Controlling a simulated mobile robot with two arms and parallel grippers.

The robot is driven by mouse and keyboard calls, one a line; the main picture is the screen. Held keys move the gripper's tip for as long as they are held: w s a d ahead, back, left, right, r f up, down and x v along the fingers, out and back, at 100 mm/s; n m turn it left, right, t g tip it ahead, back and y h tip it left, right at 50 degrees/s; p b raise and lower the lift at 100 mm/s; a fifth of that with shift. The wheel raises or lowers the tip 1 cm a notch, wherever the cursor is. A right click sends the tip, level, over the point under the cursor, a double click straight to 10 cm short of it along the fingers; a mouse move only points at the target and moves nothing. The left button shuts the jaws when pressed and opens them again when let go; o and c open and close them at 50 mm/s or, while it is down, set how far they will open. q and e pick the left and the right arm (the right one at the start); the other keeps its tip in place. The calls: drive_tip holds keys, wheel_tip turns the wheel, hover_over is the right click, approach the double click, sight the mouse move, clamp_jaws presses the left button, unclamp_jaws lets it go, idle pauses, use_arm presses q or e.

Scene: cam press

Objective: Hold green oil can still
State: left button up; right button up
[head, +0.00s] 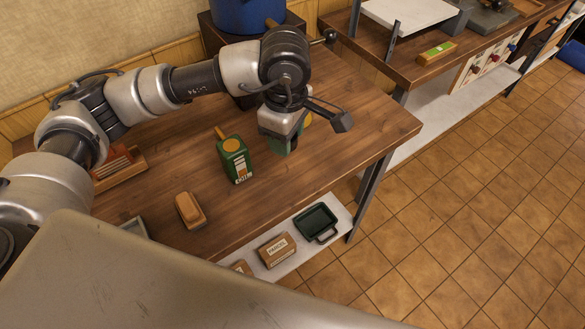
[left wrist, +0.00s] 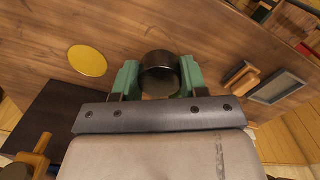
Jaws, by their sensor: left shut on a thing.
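I cannot make the can out in the left wrist view. My left gripper (head: 285,145) points down over the table. In the left wrist view its green fingers (left wrist: 158,78) are shut on a dark round cylinder (left wrist: 160,72). The cylinder's lower part is hidden. My right gripper is out of view.
A tan block (head: 190,210) lies near the front of the wooden table (head: 350,125). A yellow disc (left wrist: 88,60) is beside the gripper. A blue pot (head: 245,15) stands behind. A green tray (head: 317,222) and a box (head: 277,250) are on the lower shelf.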

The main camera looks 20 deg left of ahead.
use_arm(q)
drive_tip(key=d+n+b, duration=0.1)
drive_tip(key=d+n, duration=0.8)
drive_tip(key=n, duration=1.5)
drive_tip(key=n+p, duration=0.2)
drive_tip(key=n, duration=0.4)
hover_over(291, 170)
wheel_tip(291, 170, down, 8)
drive_tip(key=shift+r, duration=0.15)
wheel_tip(291, 170, down, 3)
drive_tip(key=shift+f+p, duration=0.1)
drive_tip(key=shift+p, duration=0.4)
drive_tip(key=shift+f, duration=0.4)
